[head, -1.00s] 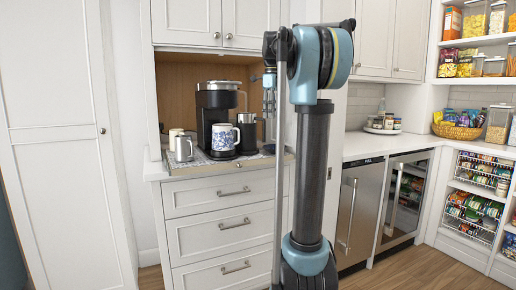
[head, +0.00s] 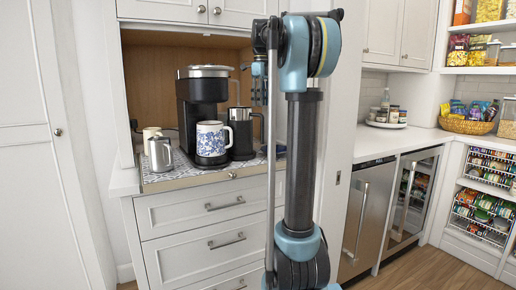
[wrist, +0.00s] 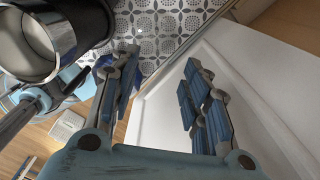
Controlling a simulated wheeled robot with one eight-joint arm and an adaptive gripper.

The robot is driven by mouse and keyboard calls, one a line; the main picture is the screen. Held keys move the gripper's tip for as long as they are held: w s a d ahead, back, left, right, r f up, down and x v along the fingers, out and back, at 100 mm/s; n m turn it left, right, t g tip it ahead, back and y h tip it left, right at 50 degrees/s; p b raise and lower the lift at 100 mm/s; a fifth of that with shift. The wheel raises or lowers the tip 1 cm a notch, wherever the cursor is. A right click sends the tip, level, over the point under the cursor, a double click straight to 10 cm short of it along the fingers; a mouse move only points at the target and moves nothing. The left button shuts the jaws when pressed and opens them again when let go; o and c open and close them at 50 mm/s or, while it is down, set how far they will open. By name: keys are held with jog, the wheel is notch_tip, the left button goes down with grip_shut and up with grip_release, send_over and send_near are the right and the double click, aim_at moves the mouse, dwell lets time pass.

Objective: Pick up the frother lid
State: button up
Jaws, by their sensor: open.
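In the head view a dark jug-shaped frother (head: 242,138) with a handle stands on the counter, right of the blue-patterned mug. Its silvery top, which I take for the frother lid (head: 240,113), is on it. In the wrist view a dark cylinder with a round silvery top (wrist: 38,42) fills the upper left corner; it appears to be this frother. My gripper (wrist: 160,62) is open and empty, its fingers apart from the cylinder and to its right. In the head view my gripper (head: 260,92) is partly hidden by my arm, at the right of the nook.
A metal pitcher (head: 161,155) and a white cup (head: 151,134) are at the left. They stand on a patterned mat (head: 180,176). The right counter (head: 400,138) has clear room.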

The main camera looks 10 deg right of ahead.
send_over(260, 145)
jog(key=w, duration=0.2)
jog(key=f, duration=1.1)
jog(key=shift+s+d+f, duration=0.2)
jog(key=shift+s+d, duration=0.05)
jog(key=shift+s+a+f, duration=0.15)
jog(key=shift+f, duration=1.25)
jog(key=shift+s+a+f, duration=0.1)
jog(key=shift+s+f, duration=0.05)
jog(key=shift+f, duration=1.2)
jog(key=c, duration=0.8)
